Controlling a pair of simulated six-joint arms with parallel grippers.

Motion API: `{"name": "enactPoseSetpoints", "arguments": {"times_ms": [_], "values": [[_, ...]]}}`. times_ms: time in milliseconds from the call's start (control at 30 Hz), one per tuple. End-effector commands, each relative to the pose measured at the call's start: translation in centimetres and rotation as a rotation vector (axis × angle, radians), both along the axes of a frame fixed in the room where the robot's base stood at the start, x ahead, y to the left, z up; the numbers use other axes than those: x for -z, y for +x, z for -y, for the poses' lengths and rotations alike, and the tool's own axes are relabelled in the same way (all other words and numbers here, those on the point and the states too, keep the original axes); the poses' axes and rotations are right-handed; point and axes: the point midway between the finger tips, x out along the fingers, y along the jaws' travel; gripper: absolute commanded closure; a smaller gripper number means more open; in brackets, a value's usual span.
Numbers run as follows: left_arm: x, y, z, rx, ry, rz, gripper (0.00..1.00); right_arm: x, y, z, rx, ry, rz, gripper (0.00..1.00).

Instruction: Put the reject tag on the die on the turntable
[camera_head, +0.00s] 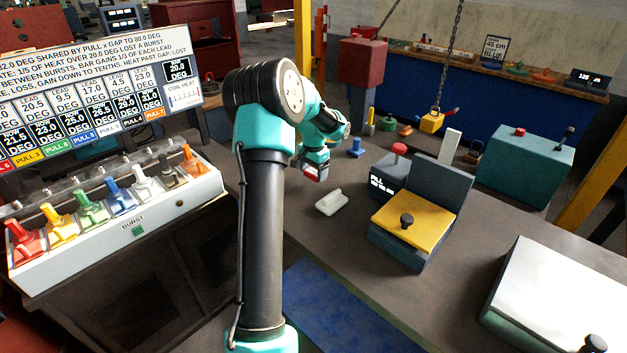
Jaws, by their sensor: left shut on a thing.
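My left gripper (314,172) hangs above the dark bench top, past the bend of my left arm. It is shut on a small red thing (323,172), mostly hidden by the fingers; I cannot tell for sure that it is the reject tag. A pale, rounded block (331,202) lies on the bench below and a little right of the gripper, apart from it. I cannot make out which thing is the turntable or the die on it. My right gripper is not in view.
A grey box with a yellow plate (412,222) and black knob stands right of the gripper. A red-topped post (399,150) and a small blue piece (356,147) stand behind. A lever panel (120,222) is at left. A yellow hook block (432,122) hangs on a chain.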

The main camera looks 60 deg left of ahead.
Motion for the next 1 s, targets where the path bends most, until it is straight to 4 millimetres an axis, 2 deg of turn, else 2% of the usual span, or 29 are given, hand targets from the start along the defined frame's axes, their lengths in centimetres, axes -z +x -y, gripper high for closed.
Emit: {"name": "enactPoseSetpoints", "arguments": {"times_ms": [367,767,800,1000], "values": [[3.6,0.0,0.0,0.000,0.000,-0.001,0.51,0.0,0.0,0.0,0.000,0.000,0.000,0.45],[4.0,0.0,0.0,0.000,0.000,0.000,0.51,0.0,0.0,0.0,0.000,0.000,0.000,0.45],[4.1,0.0,0.0,0.000,0.000,0.000,0.25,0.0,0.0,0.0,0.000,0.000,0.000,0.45],[4.0,0.0,0.0,0.000,0.000,0.000,0.06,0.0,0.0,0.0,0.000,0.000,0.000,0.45]]}}
